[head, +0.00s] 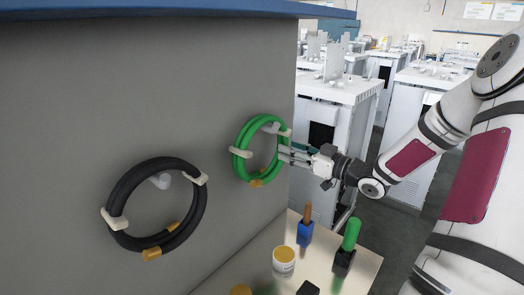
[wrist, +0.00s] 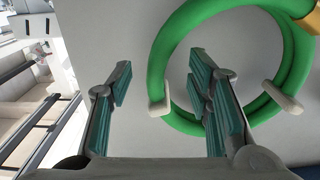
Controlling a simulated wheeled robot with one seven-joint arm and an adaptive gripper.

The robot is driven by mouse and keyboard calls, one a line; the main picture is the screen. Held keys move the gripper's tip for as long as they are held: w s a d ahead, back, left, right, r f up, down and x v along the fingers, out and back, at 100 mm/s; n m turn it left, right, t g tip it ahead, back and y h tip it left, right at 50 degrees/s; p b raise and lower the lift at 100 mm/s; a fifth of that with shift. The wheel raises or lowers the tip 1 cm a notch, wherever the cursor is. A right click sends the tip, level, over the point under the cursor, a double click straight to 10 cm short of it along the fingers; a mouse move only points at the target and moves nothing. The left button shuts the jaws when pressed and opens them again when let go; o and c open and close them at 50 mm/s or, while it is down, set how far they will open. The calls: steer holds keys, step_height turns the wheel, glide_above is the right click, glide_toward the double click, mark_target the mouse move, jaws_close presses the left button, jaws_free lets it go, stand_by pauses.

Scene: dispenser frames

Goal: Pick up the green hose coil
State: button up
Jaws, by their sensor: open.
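The green hose coil (head: 241,140) hangs on pale pegs on the grey wall panel, with an orange band at its bottom. My gripper (head: 284,153) is at the coil's right side, its fingers pointing at the panel. In the wrist view, the gripper (wrist: 160,72) is open and empty. One side of the green coil (wrist: 160,55) shows between the two fingers. The right finger overlaps the ring's opening and hides part of the tube; the left finger is outside the ring. I cannot tell whether the tips reach past the tube or touch it.
A black hose coil (head: 117,190) hangs on the same panel (head: 60,110) to the left. Below is a pale table (head: 350,278) with a green-handled tool (head: 351,234), a brown-and-blue tool (head: 305,233) and a yellow-topped tub (head: 284,262). White cabinets stand behind.

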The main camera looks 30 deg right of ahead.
mark_target(273, 142)
steer(key=x, duration=0.5)
steer(key=shift+w, duration=0.1)
jaws_close()
